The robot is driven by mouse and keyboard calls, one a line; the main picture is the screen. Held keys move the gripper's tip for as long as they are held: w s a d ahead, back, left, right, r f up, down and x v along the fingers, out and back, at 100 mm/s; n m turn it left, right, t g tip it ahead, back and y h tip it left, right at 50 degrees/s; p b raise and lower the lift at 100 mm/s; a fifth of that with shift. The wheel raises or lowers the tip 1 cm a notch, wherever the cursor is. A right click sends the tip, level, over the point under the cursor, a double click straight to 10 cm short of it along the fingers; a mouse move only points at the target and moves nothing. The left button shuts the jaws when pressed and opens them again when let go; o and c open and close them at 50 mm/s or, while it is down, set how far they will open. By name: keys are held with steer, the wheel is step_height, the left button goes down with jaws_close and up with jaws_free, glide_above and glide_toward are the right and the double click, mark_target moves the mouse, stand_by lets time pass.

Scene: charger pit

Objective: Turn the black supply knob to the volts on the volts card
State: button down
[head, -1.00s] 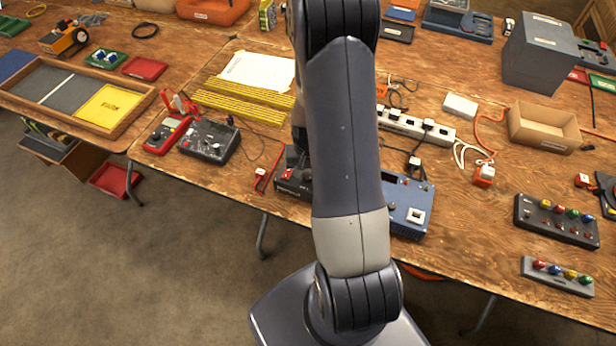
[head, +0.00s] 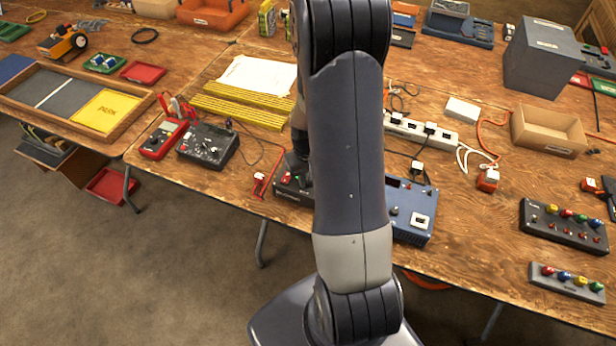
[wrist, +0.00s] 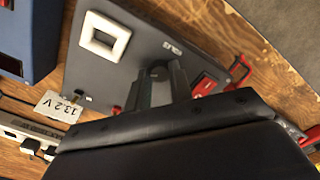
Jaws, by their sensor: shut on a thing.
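The dark grey supply (wrist: 125,65) fills the upper middle of the wrist view, with a white square frame, a VOLTS label and a red switch on its face. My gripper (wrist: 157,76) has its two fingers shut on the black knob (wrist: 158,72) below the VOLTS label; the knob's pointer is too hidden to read. The volts card (wrist: 62,107) reads 13.2 V and stands at the supply's left edge. In the head view the supply (head: 291,191) shows at the table's front edge, partly behind my arm, which hides the knob and fingertips.
A blue box (head: 415,212) with a white square frame stands close to the supply, on its right in the head view. A white power strip (head: 420,128) lies behind it. A black meter box (head: 208,147) and red multimeter (head: 163,138) are at left. Wood between is mostly clear.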

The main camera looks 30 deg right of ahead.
steer(key=c, duration=1.3)
jaws_free()
steer(key=shift+o, duration=0.2)
step_height(320, 180, up, 11)
steer(key=shift+f, duration=0.15)
step_height(320, 180, down, 11)
steer(key=shift+r, duration=0.15)
